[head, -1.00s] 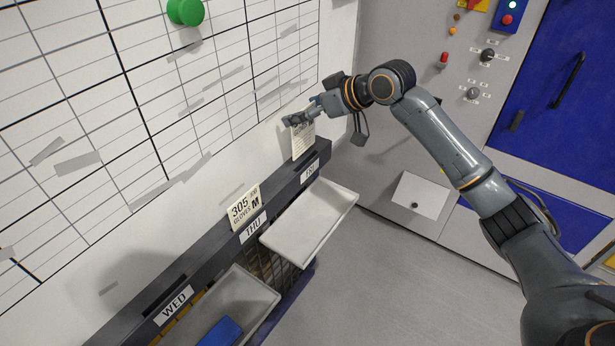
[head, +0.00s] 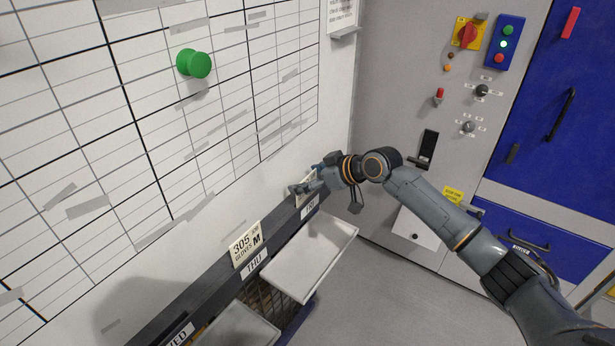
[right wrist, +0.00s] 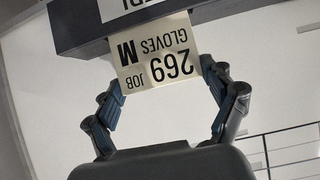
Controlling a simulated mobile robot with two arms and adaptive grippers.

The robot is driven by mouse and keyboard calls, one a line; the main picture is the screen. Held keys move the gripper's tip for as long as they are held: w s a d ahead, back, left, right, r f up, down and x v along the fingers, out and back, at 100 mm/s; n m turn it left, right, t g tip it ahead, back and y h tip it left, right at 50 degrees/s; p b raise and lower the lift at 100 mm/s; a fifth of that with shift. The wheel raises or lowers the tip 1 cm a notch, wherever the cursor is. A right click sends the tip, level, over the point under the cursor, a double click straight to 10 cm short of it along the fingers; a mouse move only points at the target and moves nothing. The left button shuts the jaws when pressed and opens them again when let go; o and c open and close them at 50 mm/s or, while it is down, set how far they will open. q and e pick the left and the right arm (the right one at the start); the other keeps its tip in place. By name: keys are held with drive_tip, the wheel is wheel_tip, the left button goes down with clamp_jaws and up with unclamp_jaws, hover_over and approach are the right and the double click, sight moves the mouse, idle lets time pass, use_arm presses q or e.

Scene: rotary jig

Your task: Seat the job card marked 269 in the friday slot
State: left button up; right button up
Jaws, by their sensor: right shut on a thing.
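The cream job card marked 269 (right wrist: 157,62) appears upside down in the right wrist view, with "GLOVES M" on it. My right gripper (head: 303,187) is shut on it, with fingers at both sides. The card's far edge meets the dark rack (right wrist: 82,22) by the FRI label. In the head view the gripper is at the FRI slot, above the FRI label (head: 309,209) on the rack (head: 284,224), and covers most of the card. How deep the card sits in the slot cannot be told. My left gripper is not in view.
A card marked 305 (head: 245,244) stands in the THU slot beside FRI. A pale tray (head: 312,262) juts out below the rack. The whiteboard (head: 90,130) with a green knob (head: 194,63) is behind. A grey control cabinet (head: 400,90) stands to the right.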

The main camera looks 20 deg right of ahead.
drive_tip(key=shift+f, duration=0.1)
drive_tip(key=o, duration=1)
drive_tip(key=shift+r, duration=0.2)
drive_tip(key=shift+s+d, duration=0.2)
drive_tip(key=shift+s, duration=0.05)
drive_tip(key=b+v, duration=0.2)
drive_tip(key=v, duration=0.9)
drive_tip(key=shift+s+r+b, duration=0.15)
drive_tip(key=shift+b, duration=0.2)
